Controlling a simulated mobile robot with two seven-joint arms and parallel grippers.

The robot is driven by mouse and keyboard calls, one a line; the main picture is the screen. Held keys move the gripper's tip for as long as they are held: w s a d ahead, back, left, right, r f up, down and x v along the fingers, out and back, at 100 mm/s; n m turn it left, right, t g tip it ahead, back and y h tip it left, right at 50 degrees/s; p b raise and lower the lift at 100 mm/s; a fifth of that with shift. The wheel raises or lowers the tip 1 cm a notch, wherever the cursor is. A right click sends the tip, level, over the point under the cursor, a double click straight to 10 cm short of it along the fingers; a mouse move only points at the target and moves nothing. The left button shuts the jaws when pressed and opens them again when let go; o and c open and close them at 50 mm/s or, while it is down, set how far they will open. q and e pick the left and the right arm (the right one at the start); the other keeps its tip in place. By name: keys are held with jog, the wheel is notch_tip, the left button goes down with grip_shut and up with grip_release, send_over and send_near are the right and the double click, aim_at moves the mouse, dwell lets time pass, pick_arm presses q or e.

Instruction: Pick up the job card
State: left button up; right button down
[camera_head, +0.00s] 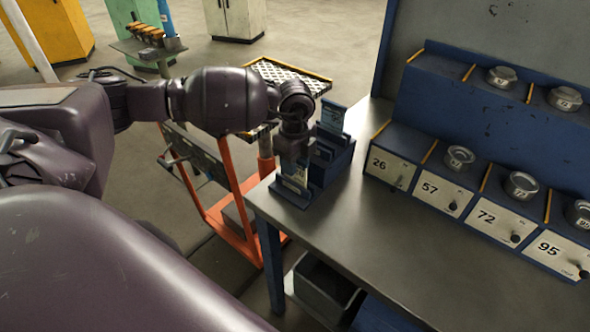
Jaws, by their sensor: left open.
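A dark blue card holder (338,168) with stepped slots stands at the left corner of the metal bench. A blue card (332,114) stands upright in its back part. A paler card (297,176) shows low at the front of the holder, partly hidden by my left gripper. I cannot tell which of the two is the job card. My left gripper (292,182) points down at the holder's front, right at the paler card. It is open, though its fingertips are hard to make out against the holder. My right gripper is not in view.
The bench top (350,235) is bare in front of a blue rack with numbered drawers (440,190) and round metal pots. An orange-framed cart (228,200) stands left of the bench. A dark bin (325,285) sits below the bench.

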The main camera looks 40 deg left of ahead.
pick_arm(q)
jog(key=shift+f, duration=0.55)
jog(key=shift+c, duration=0.4)
grip_shut()
jog(key=shift+r, duration=0.15)
